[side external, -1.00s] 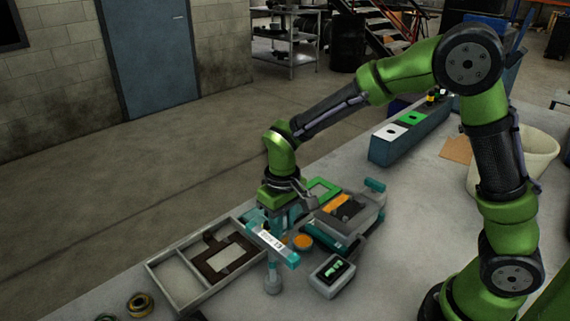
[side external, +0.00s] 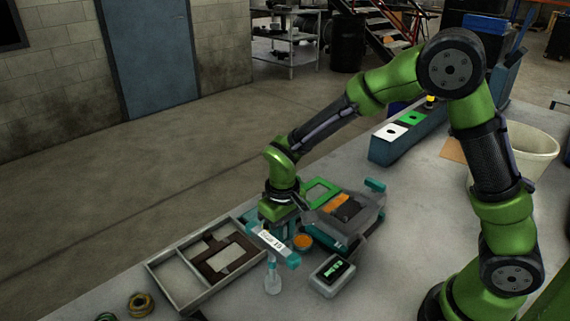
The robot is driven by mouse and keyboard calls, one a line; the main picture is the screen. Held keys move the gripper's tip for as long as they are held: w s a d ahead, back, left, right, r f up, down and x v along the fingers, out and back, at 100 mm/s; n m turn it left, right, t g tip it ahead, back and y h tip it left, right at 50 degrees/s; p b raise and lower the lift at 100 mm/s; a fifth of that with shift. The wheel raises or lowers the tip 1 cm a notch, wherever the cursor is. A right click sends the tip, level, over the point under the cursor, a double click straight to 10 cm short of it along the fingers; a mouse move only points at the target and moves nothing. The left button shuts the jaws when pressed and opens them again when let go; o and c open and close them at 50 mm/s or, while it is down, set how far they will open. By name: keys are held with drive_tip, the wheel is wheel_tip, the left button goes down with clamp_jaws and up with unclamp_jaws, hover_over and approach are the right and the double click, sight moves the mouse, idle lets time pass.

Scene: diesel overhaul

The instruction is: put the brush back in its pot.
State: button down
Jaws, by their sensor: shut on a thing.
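My gripper (side external: 279,229) points down over the middle of the bench, behind a teal bar with a white label (side external: 271,241). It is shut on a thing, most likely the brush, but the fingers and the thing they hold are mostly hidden. A small teal pot with an orange top or filling (side external: 302,241) stands just right of my gripper, apart from it as far as I can tell. I cannot make out any bristles or handle clearly.
A grey divided tray (side external: 202,262) lies left of my gripper, and a clear bottle (side external: 272,279) stands in front. A boxed display (side external: 332,274) and a grey-teal case (side external: 347,214) are to the right. A green frame (side external: 321,190) lies behind.

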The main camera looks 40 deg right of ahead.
drive_tip(key=shift+f, duration=0.25)
drive_tip(key=c, duration=0.8)
unclamp_jaws()
drive_tip(key=shift+c, duration=0.2)
drive_tip(key=shift+o, duration=0.3)
drive_tip(key=shift+o, duration=0.9)
drive_tip(key=shift+r, duration=3.5)
drive_tip(key=shift+r, duration=0.1)
